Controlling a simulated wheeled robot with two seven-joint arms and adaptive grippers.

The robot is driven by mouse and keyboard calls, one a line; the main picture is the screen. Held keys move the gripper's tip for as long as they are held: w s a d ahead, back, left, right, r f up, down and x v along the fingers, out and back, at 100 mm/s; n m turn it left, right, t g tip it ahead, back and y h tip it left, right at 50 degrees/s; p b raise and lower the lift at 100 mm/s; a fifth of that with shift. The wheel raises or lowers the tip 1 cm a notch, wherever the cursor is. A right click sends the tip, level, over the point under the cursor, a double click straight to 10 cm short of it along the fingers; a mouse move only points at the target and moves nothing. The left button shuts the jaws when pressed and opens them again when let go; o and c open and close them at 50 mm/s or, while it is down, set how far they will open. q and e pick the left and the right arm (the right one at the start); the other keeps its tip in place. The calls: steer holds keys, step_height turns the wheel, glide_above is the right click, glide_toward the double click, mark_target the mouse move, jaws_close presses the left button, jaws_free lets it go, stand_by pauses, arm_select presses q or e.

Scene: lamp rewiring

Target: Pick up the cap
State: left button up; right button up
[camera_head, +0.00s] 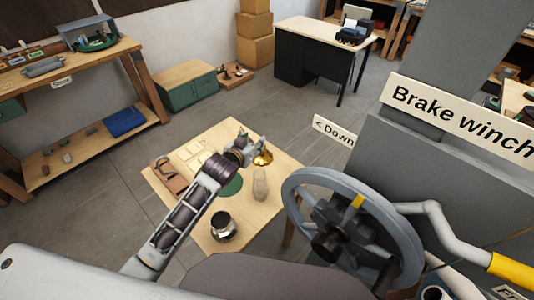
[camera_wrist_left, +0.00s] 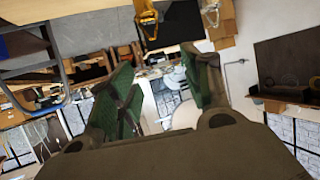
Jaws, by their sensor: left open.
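My left gripper (camera_head: 258,148) is over the far part of a low wooden table (camera_head: 200,243). It also shows in the left wrist view (camera_wrist_left: 160,78), with its two green-padded fingers spread apart and no object clearly held between them. A shiny brass-coloured piece (camera_head: 263,158) shows right beside the gripper in the head view. It may be the cap, but it is too small and partly covered to tell. I cannot tell whether the gripper touches it. My right gripper is not in view.
On the table are a dark green disc (camera_head: 232,187), a pale brown upright object (camera_head: 260,183), a metallic pot (camera_head: 223,226) and a brown tray (camera_head: 168,178). A large grey handwheel (camera_head: 300,190) stands close at the right. Open floor lies beyond the table.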

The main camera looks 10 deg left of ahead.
arm_select(q)
steer(key=f, duration=0.7)
steer(key=shift+w+d+f+p, duration=0.25)
steer(key=shift+w+p, duration=0.1)
steer(key=shift+p, duration=0.05)
steer(key=shift+w+f, duration=0.15)
steer(key=shift+w, duration=0.35)
steer(key=shift+w+d+f, duration=0.1)
steer(key=shift+w+f, duration=0.1)
steer(key=shift+w, duration=0.1)
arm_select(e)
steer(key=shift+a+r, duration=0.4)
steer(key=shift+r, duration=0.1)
